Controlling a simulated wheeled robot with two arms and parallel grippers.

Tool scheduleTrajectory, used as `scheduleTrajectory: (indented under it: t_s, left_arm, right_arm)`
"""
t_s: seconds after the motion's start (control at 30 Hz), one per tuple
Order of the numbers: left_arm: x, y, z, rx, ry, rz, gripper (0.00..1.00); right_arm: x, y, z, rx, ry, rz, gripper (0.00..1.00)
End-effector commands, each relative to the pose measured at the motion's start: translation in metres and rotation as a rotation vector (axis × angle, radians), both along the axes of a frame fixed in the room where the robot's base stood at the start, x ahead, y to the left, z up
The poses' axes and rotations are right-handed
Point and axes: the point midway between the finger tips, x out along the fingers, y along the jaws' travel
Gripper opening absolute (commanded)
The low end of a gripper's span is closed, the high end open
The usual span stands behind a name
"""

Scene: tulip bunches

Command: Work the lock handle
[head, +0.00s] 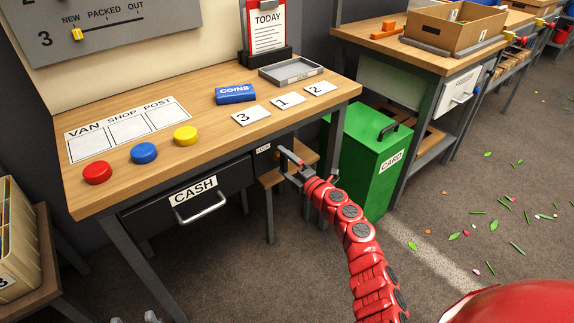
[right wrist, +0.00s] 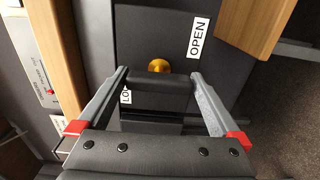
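The lock handle (right wrist: 160,87) is a dark bar with a brass knob (right wrist: 158,66) just above it in the right wrist view. A partly hidden lock label (right wrist: 125,97) is at its left; an OPEN label (right wrist: 199,37) is at upper right. My right gripper (right wrist: 159,75) is open, one fingertip by each end of the bar; I cannot tell whether they touch it. In the head view this gripper (head: 291,162) is at the lock box (head: 262,160) beneath the table's right side. Only two separate grey fingertips of my left gripper (head: 133,318) show at the bottom edge.
The wooden table (head: 215,125) carries red, blue and yellow buttons, number cards, a COINS box (head: 235,93) and a grey tray (head: 290,71). A CASH drawer (head: 190,195) is left of the lock. A small stool and a green CARD bin (head: 365,150) stand close on the right.

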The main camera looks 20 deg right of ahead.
Motion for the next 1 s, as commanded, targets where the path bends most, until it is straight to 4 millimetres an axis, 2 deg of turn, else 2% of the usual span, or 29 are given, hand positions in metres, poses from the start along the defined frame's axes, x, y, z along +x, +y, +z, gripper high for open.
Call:
scheduleTrajectory:
  t_s: [0.13, 0.27, 0.7, 0.8, 1.0]
  left_arm:
    - [0.0, 0.0, 0.002, 0.0, 0.0, 0.0, 0.5]
    - [0.0, 0.0, 0.006, 0.0, 0.0, 0.0, 0.5]
    - [0.0, 0.0, 0.017, 0.0, 0.0, 0.0, 0.5]
    - [0.0, 0.0, 0.018, 0.0, 0.0, 0.0, 0.5]
    - [0.0, 0.0, 0.02, 0.0, 0.0, 0.0, 0.5]
  right_arm:
    - [-0.006, -0.003, 0.0, -0.002, 0.0, 0.0, 1.0]
    - [-0.022, -0.01, 0.0, -0.005, 0.002, -0.001, 1.0]
    - [-0.122, -0.046, 0.0, -0.001, 0.002, -0.003, 1.0]
    - [-0.141, -0.053, -0.001, 0.001, 0.003, -0.005, 1.0]
    - [-0.161, -0.059, 0.0, -0.001, 0.0, -0.001, 1.0]
